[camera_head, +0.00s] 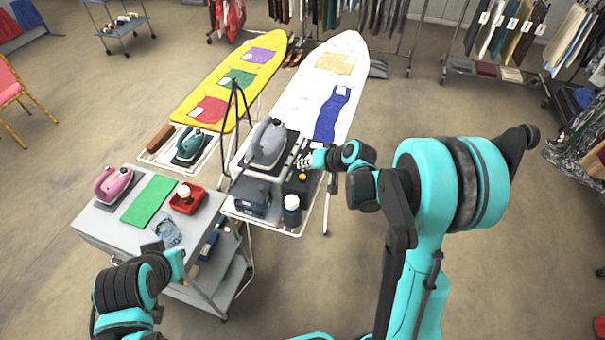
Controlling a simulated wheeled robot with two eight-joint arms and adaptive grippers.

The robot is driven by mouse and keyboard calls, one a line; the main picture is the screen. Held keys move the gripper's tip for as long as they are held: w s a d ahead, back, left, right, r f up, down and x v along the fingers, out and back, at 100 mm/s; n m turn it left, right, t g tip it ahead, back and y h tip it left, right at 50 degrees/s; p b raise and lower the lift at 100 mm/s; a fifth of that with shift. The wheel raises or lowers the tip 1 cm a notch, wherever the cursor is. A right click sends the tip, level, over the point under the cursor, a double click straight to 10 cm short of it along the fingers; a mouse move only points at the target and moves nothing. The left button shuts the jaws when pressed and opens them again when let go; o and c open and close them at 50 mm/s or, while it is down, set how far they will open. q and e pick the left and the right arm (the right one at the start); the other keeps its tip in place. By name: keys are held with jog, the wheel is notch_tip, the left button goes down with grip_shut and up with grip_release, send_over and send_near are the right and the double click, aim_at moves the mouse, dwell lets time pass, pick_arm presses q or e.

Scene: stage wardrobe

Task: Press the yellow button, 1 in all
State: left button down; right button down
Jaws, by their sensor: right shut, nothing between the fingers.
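The yellow button (302,177) sits on top of a small black box (297,187) at the right edge of the white ironing board's iron rest. My right gripper (303,160) is shut and empty, just behind and above the button in the picture. I cannot tell whether its tip touches the box; the button itself shows uncovered. My left arm comes in at lower left, and its gripper (153,247) is over the front of the grey cart, partly hidden by its own wrist.
A grey iron (268,142), a dark device (252,196) and a dark bottle with a white cap (292,211) crowd around the box. The cart (100,222) holds a pink iron (113,183), a green mat (148,200) and a red tray (188,206). Open floor lies to the right.

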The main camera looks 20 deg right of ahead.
jog(key=shift+r+p, duration=0.85)
jog(key=shift+r, duration=0.7)
jog(key=shift+s+f, duration=0.1)
jog(key=n+h+b, duration=0.1)
jog(key=h+b, duration=0.1)
jog(key=b, duration=0.7)
send_near(305, 178)
jog(key=s+a, duration=0.4)
jog(key=s, duration=0.1)
jog(key=s+f+h+b, duration=0.1)
jog(key=s+f+b, duration=0.2)
jog(key=s, duration=0.4)
jog(key=s+d+f+n+h+b, duration=0.1)
jog(key=s+f+b, duration=0.2)
jog(key=s, duration=0.3)
jog(key=shift+s+d+n+g+h+b, duration=0.2)
jog(key=shift+s+n+g+h+b, duration=0.15)
jog(key=shift+b, duration=0.55)
jog(key=shift+f, duration=0.1)
